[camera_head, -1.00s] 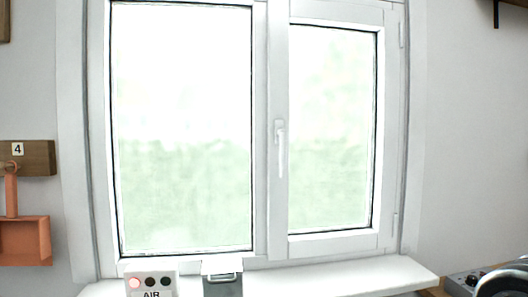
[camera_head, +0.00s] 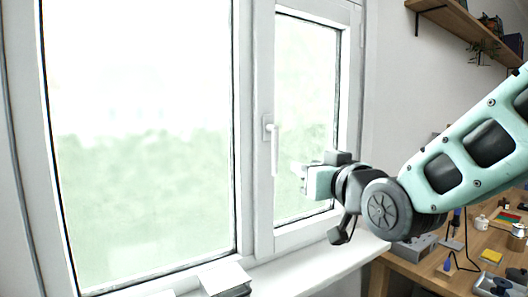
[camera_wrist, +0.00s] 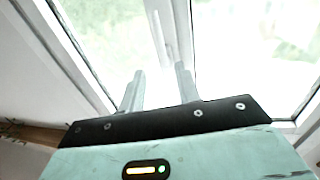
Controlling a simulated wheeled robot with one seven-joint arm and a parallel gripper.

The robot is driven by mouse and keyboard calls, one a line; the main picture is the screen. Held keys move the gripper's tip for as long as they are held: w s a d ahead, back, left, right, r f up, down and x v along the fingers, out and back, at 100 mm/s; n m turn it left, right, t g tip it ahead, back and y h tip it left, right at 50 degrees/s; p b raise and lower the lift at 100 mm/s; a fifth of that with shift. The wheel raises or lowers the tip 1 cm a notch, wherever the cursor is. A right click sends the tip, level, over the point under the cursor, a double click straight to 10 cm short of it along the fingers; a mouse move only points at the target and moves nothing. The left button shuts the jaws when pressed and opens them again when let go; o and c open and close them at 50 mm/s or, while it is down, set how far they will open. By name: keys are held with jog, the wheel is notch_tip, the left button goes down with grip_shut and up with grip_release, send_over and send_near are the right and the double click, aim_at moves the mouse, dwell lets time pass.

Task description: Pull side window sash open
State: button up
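The side window sash (camera_head: 301,231) is the narrower right-hand one, with a white frame and a glass pane. It looks closed in its frame. Its white handle (camera_head: 273,148) sits on the sash's left upright and points down. My gripper (camera_head: 298,170) is in front of the sash, to the right of the handle and near its lower end in the head view. In the wrist view my gripper (camera_wrist: 160,72) has its two fingers apart with nothing between them. The handle (camera_wrist: 159,38) shows beyond the fingertips, apart from them.
A white sill (camera_head: 322,268) runs under the window, with a small box (camera_head: 226,279) on it. A wooden workbench (camera_head: 424,262) with tools and small items stands at the right. A wooden shelf (camera_head: 452,17) with plants hangs at the upper right.

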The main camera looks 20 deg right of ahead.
jog(key=p, duration=0.9)
send_near(276, 155)
jog(key=w+p, duration=0.1)
jog(key=w, duration=0.2)
jog(key=w+a+p, duration=0.1)
jog(key=w, duration=0.3)
jog(key=w+p, duration=0.2)
jog(key=w, duration=0.1)
jog(key=shift+w+a, duration=0.15)
jog(key=shift+w, duration=0.2)
grip_shut()
